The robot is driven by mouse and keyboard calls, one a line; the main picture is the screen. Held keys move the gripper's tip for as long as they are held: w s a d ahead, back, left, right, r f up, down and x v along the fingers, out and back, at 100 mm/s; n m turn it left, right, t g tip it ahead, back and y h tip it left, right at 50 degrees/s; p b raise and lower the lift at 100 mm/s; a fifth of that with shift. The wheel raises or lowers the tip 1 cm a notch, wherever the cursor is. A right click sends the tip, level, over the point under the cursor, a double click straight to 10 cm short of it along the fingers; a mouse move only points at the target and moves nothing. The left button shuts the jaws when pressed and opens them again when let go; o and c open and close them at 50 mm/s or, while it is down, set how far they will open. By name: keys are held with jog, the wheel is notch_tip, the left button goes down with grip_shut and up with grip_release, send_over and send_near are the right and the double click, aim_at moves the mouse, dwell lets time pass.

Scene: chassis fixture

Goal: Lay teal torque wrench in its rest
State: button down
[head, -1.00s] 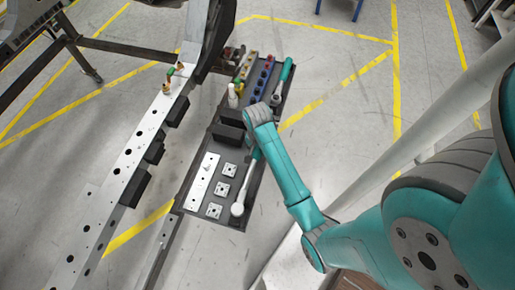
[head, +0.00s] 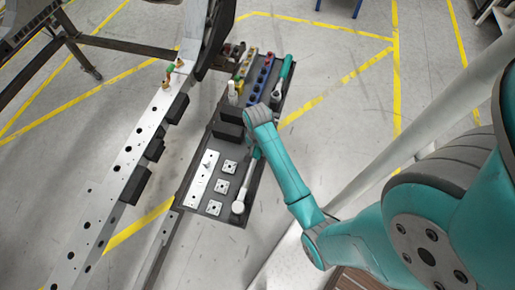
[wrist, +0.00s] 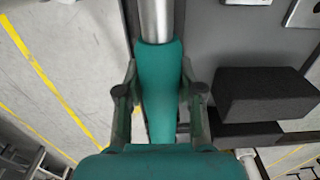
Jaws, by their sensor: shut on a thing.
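The teal torque wrench has a teal handle (wrist: 160,85), a silver shaft (wrist: 157,20) and a round pale head (head: 238,207). In the head view it lies along the right side of the dark tray (head: 228,218), head toward the near end. My gripper (wrist: 160,92) is shut on the teal handle, one finger on each side. In the head view my wrist hides the gripper and part of the handle. I cannot tell whether the wrench touches the tray. No rest for it is clearly identifiable.
A black block (wrist: 265,95) stands right of the handle in the wrist view. The tray also holds a silver plate (head: 202,178), several small square plates (head: 222,186), coloured sockets and another green-handled tool (head: 286,68). A long metal rail (head: 130,150) runs to the left.

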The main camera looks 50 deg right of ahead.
jog(key=shift+f, duration=0.3)
jog(key=c, duration=0.7)
grip_release()
jog(key=shift+o, duration=0.2)
jog(key=shift+r, duration=4.5)
